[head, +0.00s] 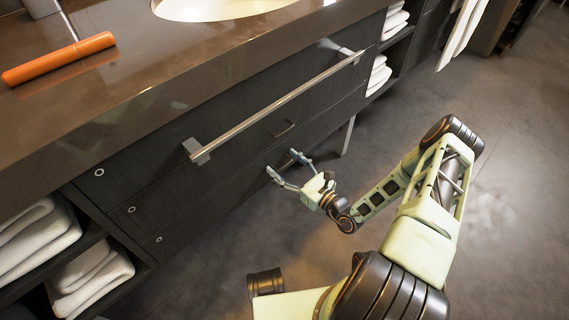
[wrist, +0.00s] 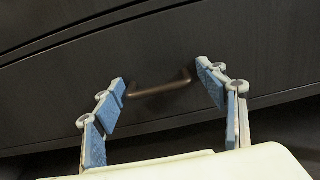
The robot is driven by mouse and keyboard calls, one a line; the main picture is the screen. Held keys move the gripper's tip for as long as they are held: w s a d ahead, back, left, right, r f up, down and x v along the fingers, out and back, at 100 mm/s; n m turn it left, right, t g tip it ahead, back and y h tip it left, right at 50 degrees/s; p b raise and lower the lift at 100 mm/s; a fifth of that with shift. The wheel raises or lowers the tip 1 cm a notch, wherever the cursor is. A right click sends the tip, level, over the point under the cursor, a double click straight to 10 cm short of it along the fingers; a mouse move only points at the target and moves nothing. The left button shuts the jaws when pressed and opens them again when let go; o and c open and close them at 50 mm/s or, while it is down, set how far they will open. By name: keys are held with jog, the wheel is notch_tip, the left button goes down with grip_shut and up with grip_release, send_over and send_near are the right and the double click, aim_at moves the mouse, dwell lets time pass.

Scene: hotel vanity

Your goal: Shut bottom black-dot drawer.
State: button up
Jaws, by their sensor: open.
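The bottom drawer front (head: 212,203) is dark wood, lowest in a stack of three, with a small pale ring with a dark centre (head: 158,239) near its left end. My gripper (head: 281,161) is open and empty, low in front of this drawer. In the wrist view its blue fingers (wrist: 163,92) stand either side of a brown bar handle (wrist: 160,88), apart from it. In the head view the fingers hide that handle. The drawer looks nearly flush; I cannot tell how far out it is.
A metal towel bar (head: 275,106) juts out above, and another small handle (head: 283,129) sits on the front below it. Shelves with white towels (head: 94,277) flank the drawers. An orange cylinder (head: 58,59) lies on the counter (head: 150,60). The floor (head: 510,150) at right is clear.

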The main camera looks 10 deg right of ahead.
aim_at(284, 143)
notch_tip(284, 143, up, 10)
dwell(0.5)
dwell(0.4)
